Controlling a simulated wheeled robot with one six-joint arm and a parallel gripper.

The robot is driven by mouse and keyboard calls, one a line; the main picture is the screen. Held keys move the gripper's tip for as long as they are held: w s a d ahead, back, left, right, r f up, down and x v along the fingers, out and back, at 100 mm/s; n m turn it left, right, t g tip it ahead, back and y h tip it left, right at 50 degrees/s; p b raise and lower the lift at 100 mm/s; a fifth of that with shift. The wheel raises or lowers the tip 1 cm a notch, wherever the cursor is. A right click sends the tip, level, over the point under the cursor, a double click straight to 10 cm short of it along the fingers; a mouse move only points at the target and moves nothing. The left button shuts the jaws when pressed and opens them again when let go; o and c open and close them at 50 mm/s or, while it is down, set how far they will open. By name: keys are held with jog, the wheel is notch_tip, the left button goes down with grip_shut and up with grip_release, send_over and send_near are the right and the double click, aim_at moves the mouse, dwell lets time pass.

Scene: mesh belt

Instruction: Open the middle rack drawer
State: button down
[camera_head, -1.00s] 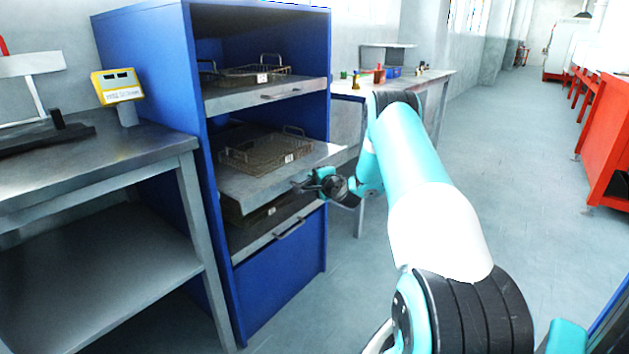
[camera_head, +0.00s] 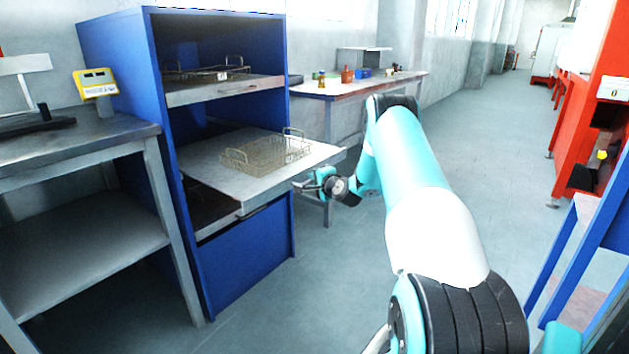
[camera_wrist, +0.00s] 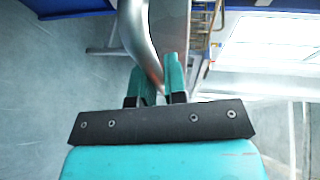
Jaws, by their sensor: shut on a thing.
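The middle rack drawer (camera_head: 215,180) is a grey metal shelf pulled well out of the blue rack (camera_head: 183,222). A wire basket (camera_head: 265,155) sits on it. My gripper (camera_head: 308,185) is at the drawer's front edge. In the wrist view, the two teal fingers of my gripper (camera_wrist: 158,82) are shut on a curved metal bar, the drawer handle (camera_wrist: 138,38). The handle is hard to make out in the head view.
An upper drawer (camera_head: 225,90) with another basket is above, and a lower drawer (camera_head: 215,218) is below, both further in. A grey table (camera_head: 95,140) stands at left. A workbench (camera_head: 350,90) stands behind. Open floor lies at right, before red and blue units.

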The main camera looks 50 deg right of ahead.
jog(key=shift+a, duration=0.1)
jog(key=c, duration=1.2)
grip_release()
jog(key=shift+s, duration=0.1)
jog(key=b+v, duration=0.1)
jog(key=v, duration=1.6)
jog(key=shift+s+r, duration=0.1)
